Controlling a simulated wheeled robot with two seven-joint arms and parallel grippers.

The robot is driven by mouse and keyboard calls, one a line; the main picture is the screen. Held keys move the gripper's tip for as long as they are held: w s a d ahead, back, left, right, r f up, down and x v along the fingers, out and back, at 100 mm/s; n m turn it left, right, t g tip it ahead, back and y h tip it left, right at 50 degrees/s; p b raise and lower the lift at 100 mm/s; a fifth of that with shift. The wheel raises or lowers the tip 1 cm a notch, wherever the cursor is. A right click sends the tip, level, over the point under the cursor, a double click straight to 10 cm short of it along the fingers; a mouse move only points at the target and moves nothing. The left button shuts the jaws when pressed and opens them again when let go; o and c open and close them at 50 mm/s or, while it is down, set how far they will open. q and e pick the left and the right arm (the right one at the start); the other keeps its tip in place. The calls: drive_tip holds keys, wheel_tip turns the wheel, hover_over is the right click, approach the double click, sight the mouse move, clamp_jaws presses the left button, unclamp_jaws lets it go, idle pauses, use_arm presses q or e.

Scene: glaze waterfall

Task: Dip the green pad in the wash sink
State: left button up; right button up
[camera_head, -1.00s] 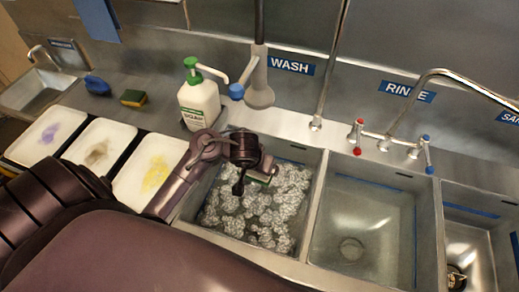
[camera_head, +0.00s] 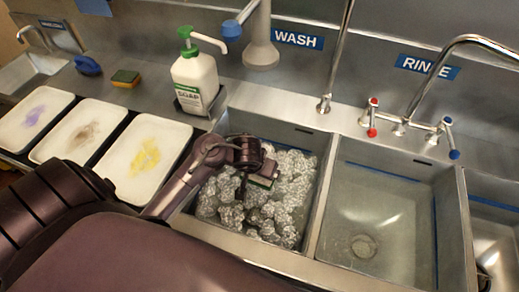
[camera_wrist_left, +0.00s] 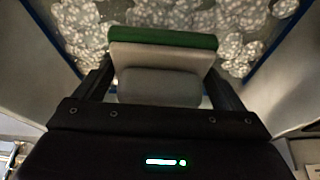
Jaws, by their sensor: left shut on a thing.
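My left gripper (camera_head: 264,178) is shut on a pad with a green face and a pale grey body. The green pad (camera_wrist_left: 163,40) spans between the two fingers in the left wrist view, green face away from the palm. The gripper is inside the outline of the wash sink (camera_head: 230,241), over grey-white foam (camera_head: 287,195). I cannot tell whether the pad touches the foam. My right gripper is not in view.
The rinse sink (camera_head: 380,215) is to the right, with its tap (camera_head: 405,110). A soap bottle (camera_head: 195,82) stands behind the left corner of the wash sink. Trays with purple, brown and yellow stains (camera_head: 145,165) lie left. A green-yellow sponge (camera_head: 125,78) and blue brush (camera_head: 88,65) lie behind.

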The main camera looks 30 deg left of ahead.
use_arm(q)
drive_tip(key=shift+f+b, duration=2.6)
drive_tip(key=shift+f, duration=1.25)
wheel_tip(320, 180, up, 18)
drive_tip(key=p, duration=2)
drive_tip(key=shift+f, duration=0.1)
drive_tip(key=shift+r, duration=1.15)
